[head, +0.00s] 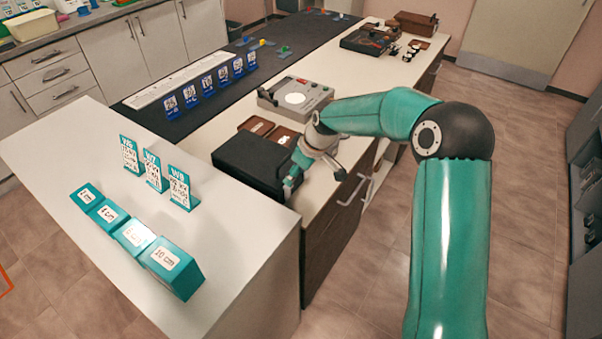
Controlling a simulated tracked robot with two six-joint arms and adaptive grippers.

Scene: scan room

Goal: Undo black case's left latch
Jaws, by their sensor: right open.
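The black case (252,160) lies on the counter, dark and box-shaped, with its lid down as far as I can see. My right gripper (291,186) is at the case's right side, near its front corner, with the arm reaching in from the right. The gripper is open. I cannot tell whether a finger touches the case. The latches are too small or hidden behind the gripper to make out. My left gripper is not in view.
Brown trays (257,126) and a grey device with a white disc (295,97) sit just behind the case. Teal blocks (172,268) and teal number cards (179,188) stand on the white counter (225,235) at left. Blue cards (208,84) line the dark mat.

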